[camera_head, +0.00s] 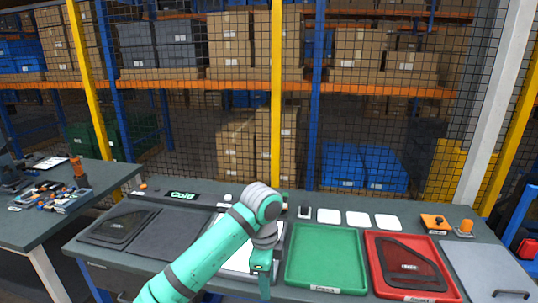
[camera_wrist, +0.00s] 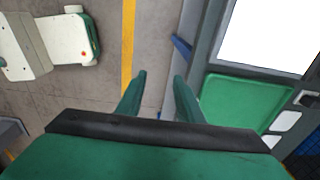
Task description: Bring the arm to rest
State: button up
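My teal arm reaches up from the bottom of the head view and bends down at its elbow over the front of the workbench (camera_head: 190,258). My gripper (camera_head: 262,283) hangs low at the bench's front edge, just left of the green tray (camera_head: 327,258). In the wrist view my gripper (camera_wrist: 160,76) shows two green fingers with a gap between them. Nothing is held; grey floor and the bench's edge lie beyond the fingers. The green tray also shows in the wrist view (camera_wrist: 250,103), right of the fingers. The arm partly hides a white panel (camera_head: 238,262).
A red tray (camera_head: 372,270) holding a dark door panel (camera_head: 408,266) is right of the green tray. A black tray (camera_head: 119,225) is at left. White pads (camera_head: 358,218) and an orange device (camera_head: 434,222) line the back. A mesh fence (camera_head: 180,150) stands behind.

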jog(key=d+f+n+t+h, duration=0.3)
jog(key=d+f+n+h, duration=0.15)
jog(key=d, duration=0.85)
jog(key=d+f+n+t+h, duration=0.3)
jog(key=d+h, duration=0.3)
jog(key=d, duration=0.7)
jog(key=s+a+f+n+t+y, duration=0.4)
jog(key=s+a+f+n, duration=0.25)
jog(key=s, duration=0.35)
jog(key=s+a+f+n+t+y, duration=0.4)
jog(key=s+a+f+n+t, duration=0.15)
jog(key=s+f+n, duration=0.35)
jog(key=s+a+r+m+y, duration=0.1)
jog(key=s+a+r, duration=0.1)
jog(key=s+a, duration=0.2)
jog(key=s+a+r+m+y, duration=0.1)
jog(key=s+a, duration=0.4)
jog(key=s, duration=0.6)
jog(key=s+a+r+y, duration=0.1)
jog(key=s+a+r, duration=0.2)
jog(key=s, duration=0.4)
jog(key=shift+s+a+m, duration=0.4)
jog(key=shift+a, duration=0.35)
